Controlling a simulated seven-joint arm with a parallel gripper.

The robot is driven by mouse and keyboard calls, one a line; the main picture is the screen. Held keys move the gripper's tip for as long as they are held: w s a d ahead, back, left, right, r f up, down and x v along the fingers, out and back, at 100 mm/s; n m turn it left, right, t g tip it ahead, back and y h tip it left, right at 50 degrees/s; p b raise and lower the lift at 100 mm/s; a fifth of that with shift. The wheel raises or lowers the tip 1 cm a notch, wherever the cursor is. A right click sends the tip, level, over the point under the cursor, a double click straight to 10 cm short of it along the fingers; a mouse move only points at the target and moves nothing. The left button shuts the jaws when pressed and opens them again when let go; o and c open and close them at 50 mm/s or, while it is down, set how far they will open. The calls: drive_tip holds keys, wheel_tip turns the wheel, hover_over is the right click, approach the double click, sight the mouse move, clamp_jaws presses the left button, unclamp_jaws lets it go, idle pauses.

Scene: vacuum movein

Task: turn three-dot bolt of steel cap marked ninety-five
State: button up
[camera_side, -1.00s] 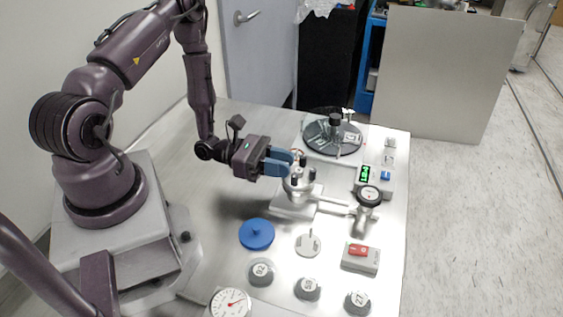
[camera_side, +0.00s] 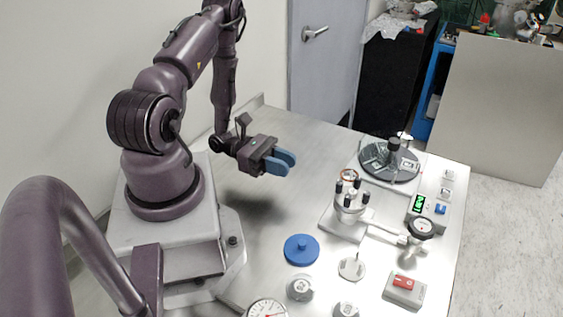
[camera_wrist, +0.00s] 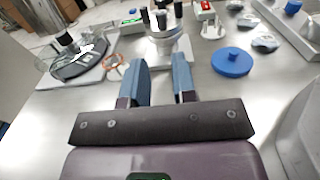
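A steel fitting (camera_side: 346,228) with several upright black-topped bolts (camera_side: 352,187) stands right of the table's middle; it is also ahead of my fingers in the wrist view (camera_wrist: 172,46). Round grey caps with white faces sit at the front, one whole (camera_side: 300,288) and one cut by the lower edge (camera_side: 346,310). I cannot read ninety-five or make out three dots on any part. My gripper (camera_side: 290,163) is up above the table, left of the fitting and apart from it. In the wrist view its blue fingers (camera_wrist: 160,64) are spread with nothing between them.
A blue lidded disc (camera_side: 301,250) lies left of the fitting's front. A round dark plate (camera_side: 390,160) stands behind it. A box with a green display (camera_side: 418,204) and a red-switch box (camera_side: 403,289) are at right. The table's back left is clear.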

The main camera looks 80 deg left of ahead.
sight(339, 186)
drive_tip(key=shift+s+a, duration=0.2)
drive_tip(key=o, duration=0.3)
drive_tip(key=shift+d, duration=0.1)
drive_tip(key=w+a+r+m+g, duration=0.2)
drive_tip(key=w+r+m+g, duration=0.4)
drive_tip(key=g, duration=0.4)
drive_tip(key=shift+t, duration=0.4)
drive_tip(key=x, duration=1.2)
drive_tip(key=shift+w+d+f, duration=0.15)
drive_tip(key=shift+w+f, duration=0.1)
drive_tip(key=shift+w, duration=0.05)
clamp_jaws()
